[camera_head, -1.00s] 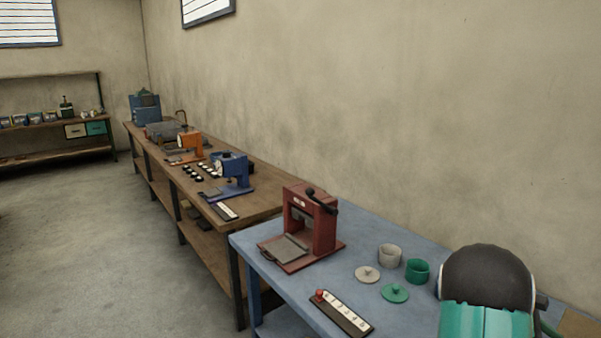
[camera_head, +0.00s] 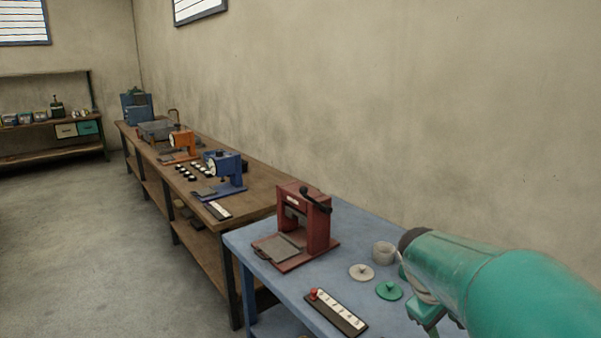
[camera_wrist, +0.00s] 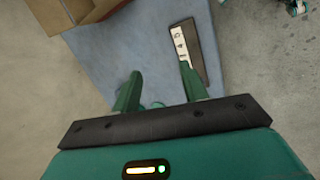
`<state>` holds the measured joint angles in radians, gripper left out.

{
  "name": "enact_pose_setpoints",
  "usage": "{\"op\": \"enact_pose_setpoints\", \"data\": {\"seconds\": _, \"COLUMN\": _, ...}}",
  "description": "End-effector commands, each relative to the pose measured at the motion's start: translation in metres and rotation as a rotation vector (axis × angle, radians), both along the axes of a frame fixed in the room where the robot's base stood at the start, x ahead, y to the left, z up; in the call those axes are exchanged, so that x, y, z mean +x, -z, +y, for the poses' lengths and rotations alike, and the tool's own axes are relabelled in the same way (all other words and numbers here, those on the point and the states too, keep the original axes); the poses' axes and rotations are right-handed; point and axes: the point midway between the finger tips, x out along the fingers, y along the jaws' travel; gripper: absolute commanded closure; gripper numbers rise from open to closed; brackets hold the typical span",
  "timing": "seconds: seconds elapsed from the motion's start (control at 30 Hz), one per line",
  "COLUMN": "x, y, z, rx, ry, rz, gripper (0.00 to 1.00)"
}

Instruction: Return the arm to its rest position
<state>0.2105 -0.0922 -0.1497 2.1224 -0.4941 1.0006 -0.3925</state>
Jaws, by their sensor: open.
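My teal arm (camera_head: 500,285) reaches in from the right edge of the head view, over the right part of the blue table (camera_head: 262,246). My gripper (camera_wrist: 158,80) shows in the wrist view as two green fingers, spread apart with nothing held between them. It points down over the blue table, which also shows in the wrist view (camera_wrist: 120,52). A numbered strip (camera_wrist: 187,52) lies just beyond the right fingertip. A green rounded edge shows low between the fingers, mostly hidden. In the head view, my arm hides the table's right end.
On the blue table stand a red press (camera_head: 305,225), the numbered strip with a red knob (camera_head: 338,312), a grey lid (camera_head: 361,272), a green lid (camera_head: 389,291) and a grey cup (camera_head: 384,253). A wooden bench (camera_head: 255,195) with machines stands beyond. Floor is clear at left.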

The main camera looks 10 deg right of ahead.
Motion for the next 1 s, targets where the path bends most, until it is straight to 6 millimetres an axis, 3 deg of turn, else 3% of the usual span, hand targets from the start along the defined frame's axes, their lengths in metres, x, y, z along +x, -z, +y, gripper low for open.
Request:
{"op": "enact_pose_setpoints", "data": {"seconds": 0.1, "x": -0.009, "y": -0.014, "z": 0.045, "rx": 0.069, "ry": 0.023, "rz": -0.117, "gripper": 0.57}}
{"op": "enact_pose_setpoints", "data": {"seconds": 0.3, "x": -0.031, "y": -0.029, "z": 0.112, "rx": 0.198, "ry": 0.067, "rz": -0.286, "gripper": 0.57}}
{"op": "enact_pose_setpoints", "data": {"seconds": 0.6, "x": -0.074, "y": -0.039, "z": 0.197, "rx": 0.410, "ry": 0.136, "rz": -0.481, "gripper": 0.57}}
{"op": "enact_pose_setpoints", "data": {"seconds": 0.73, "x": -0.086, "y": -0.039, "z": 0.217, "rx": 0.468, "ry": 0.156, "rz": -0.522, "gripper": 0.57}}
{"op": "enact_pose_setpoints", "data": {"seconds": 1.0, "x": -0.086, "y": -0.039, "z": 0.218, "rx": 0.470, "ry": 0.157, "rz": -0.523, "gripper": 0.57}}
